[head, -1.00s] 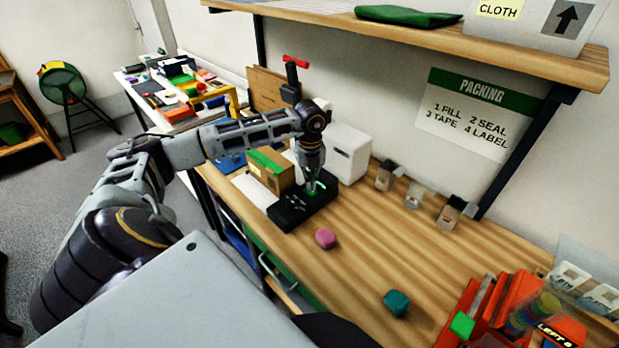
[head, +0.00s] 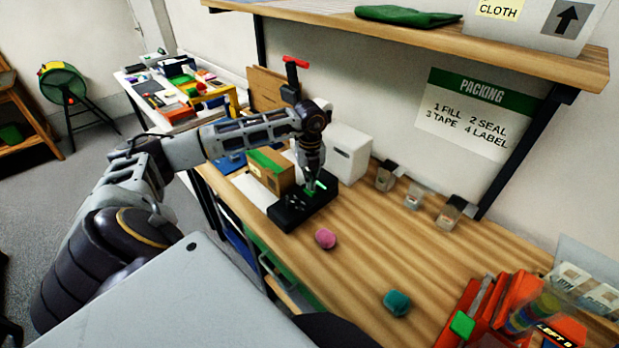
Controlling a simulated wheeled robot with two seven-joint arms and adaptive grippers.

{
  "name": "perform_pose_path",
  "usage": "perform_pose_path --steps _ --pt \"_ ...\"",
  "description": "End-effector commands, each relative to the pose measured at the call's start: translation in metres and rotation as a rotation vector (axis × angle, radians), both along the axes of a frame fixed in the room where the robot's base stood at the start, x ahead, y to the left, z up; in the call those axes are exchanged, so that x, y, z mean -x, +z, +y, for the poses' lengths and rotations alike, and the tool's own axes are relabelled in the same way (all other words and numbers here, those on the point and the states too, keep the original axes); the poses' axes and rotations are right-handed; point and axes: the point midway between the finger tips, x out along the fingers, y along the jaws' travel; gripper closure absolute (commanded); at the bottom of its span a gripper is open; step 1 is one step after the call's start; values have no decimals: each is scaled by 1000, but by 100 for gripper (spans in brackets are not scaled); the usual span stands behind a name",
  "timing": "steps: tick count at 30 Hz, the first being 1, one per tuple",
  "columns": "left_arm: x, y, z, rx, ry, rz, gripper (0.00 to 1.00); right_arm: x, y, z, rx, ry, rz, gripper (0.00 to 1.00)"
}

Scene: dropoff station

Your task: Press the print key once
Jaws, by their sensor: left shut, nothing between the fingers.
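A black key panel (head: 290,214) lies on the wooden packing bench. A green lit key (head: 321,184) shows at its far right end, partly hidden by my gripper; I cannot read any label. My left gripper (head: 311,190) points down over that end of the panel, right at the green key. It is shut and empty. Whether its tips touch the key or the panel, I cannot tell. My right gripper is not in view.
A cardboard box with green tape (head: 272,168) and a white box-shaped device (head: 349,153) stand close by the panel. Red bins stand at the lower right.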

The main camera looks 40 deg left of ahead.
Motion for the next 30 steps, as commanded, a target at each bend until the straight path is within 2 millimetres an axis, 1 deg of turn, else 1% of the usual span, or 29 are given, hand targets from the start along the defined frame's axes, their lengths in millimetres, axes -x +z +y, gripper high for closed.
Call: perform_pose_path --steps 30 --pt "0 -7 0 0 0 0 100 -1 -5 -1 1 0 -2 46"
